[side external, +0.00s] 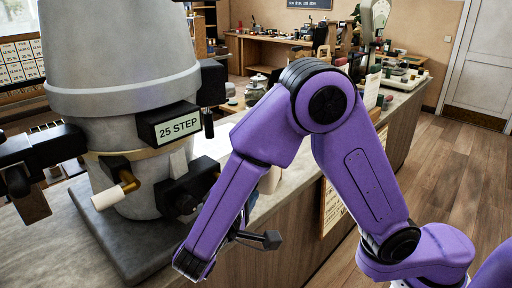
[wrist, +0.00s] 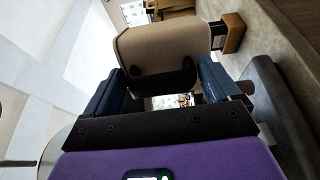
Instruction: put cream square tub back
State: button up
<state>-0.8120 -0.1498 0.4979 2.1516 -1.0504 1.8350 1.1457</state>
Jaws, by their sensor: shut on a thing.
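The cream square tub (wrist: 165,42) fills the upper middle of the wrist view, tilted in the picture. My gripper (wrist: 160,78) has its two dark blue fingers on either side of the tub and is shut on it. A dark patch or opening shows on the tub's near part, between the fingers. I cannot tell the tub's height above the counter.
A large grey hopper (side external: 120,60) labelled "25 STEP" stands on a grey slab (side external: 105,235) at the left, with black brackets jutting out close to my forearm. The wooden counter (side external: 290,235) runs back to the right, holding scales (side external: 400,77). The wooden floor at right is open.

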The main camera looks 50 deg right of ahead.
jog(key=s+a+f+n+t+y, duration=0.3)
jog(key=s+a+f+n+t, duration=0.1)
jog(key=s+a+f+t, duration=0.15)
jog(key=w+a+f+n+t+y, duration=0.1)
jog(key=w+a+n+t+y, duration=0.2)
jog(key=a, duration=0.5)
jog(key=w+a+f+n+t+y, duration=0.1)
jog(key=a+n+y, duration=0.2)
jog(key=a+y, duration=0.4)
jog(key=w+a+f+n+t+y, duration=0.1)
jog(key=w+a+n+t+y, duration=0.15)
jog(key=a, duration=0.65)
jog(key=w+a+f+n+y, duration=0.1)
jog(key=w, duration=0.7)
jog(key=w+a+f+n+g+y, duration=0.1)
jog(key=w+y, duration=0.1)
jog(key=w, duration=0.6)
jog(key=shift+w, duration=0.35)
jog(key=shift+n, duration=0.25)
jog(key=shift+f, duration=3.05)
jog(key=shift+f, duration=0.45)
jog(key=o, duration=1.2)
